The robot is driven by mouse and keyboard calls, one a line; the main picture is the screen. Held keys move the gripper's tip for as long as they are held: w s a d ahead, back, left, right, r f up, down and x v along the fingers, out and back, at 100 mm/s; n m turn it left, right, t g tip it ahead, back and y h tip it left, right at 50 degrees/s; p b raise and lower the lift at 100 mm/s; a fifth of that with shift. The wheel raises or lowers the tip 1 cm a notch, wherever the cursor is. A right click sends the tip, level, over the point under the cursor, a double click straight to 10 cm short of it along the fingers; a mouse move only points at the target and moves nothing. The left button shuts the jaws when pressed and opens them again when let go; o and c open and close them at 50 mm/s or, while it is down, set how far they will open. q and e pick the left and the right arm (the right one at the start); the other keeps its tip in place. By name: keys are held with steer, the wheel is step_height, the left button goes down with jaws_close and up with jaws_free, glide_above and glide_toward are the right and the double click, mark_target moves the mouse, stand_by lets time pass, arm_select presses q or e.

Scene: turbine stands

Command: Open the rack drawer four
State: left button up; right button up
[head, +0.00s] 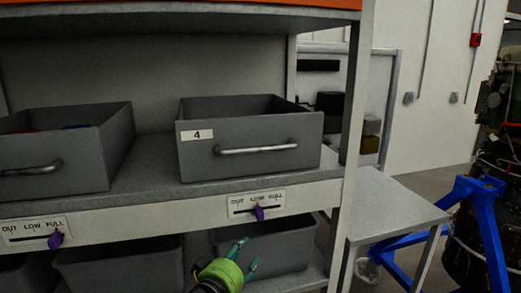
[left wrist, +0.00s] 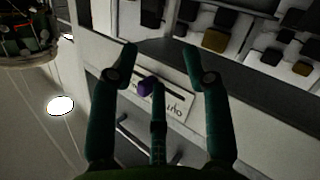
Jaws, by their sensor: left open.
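Drawer four is a grey open-topped bin (head: 240,160) with a "4" label at its upper left. It sits on the rack's middle shelf, with a metal bar handle (head: 256,148) across its front. My left gripper (head: 248,252), with a green body and dark teal fingers, is low in front of the rack, below the shelf edge and apart from the handle. In the left wrist view the fingers (left wrist: 161,50) are spread and empty. An upside-down slider label (left wrist: 172,98) and a bar handle (left wrist: 135,140) show beyond them. My right gripper is not in view.
Another grey drawer (head: 60,150) stands to the left. The shelf edge carries OUT LOW FULL sliders with purple knobs (head: 260,213). Grey bins (head: 120,265) fill the lower shelf. A rack post (head: 352,90) and a side table (head: 395,205) stand to the right, with a blue stand (head: 485,220) beyond.

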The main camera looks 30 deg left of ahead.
arm_select(q)
step_height(320, 180, up, 13)
steer(key=w+a+n+t, duration=0.1)
steer(key=w+n+t, duration=0.1)
steer(key=t, duration=0.2)
steer(key=t+h, duration=0.3)
glide_toward(258, 151)
steer(key=w, duration=0.4)
steer(key=shift+n+h, duration=0.3)
steer(key=shift+n, duration=0.2)
steer(key=p+x, duration=0.1)
steer(key=x, duration=0.1)
steer(key=r+p+x, duration=0.1)
steer(key=x, duration=0.1)
steer(key=p+x, duration=0.1)
steer(key=x, duration=0.2)
steer(key=shift+s+r+p, duration=0.2)
steer(key=shift+r+p, duration=0.05)
steer(key=shift+p, duration=0.1)
steer(key=shift+a, duration=0.1)
jaws_close()
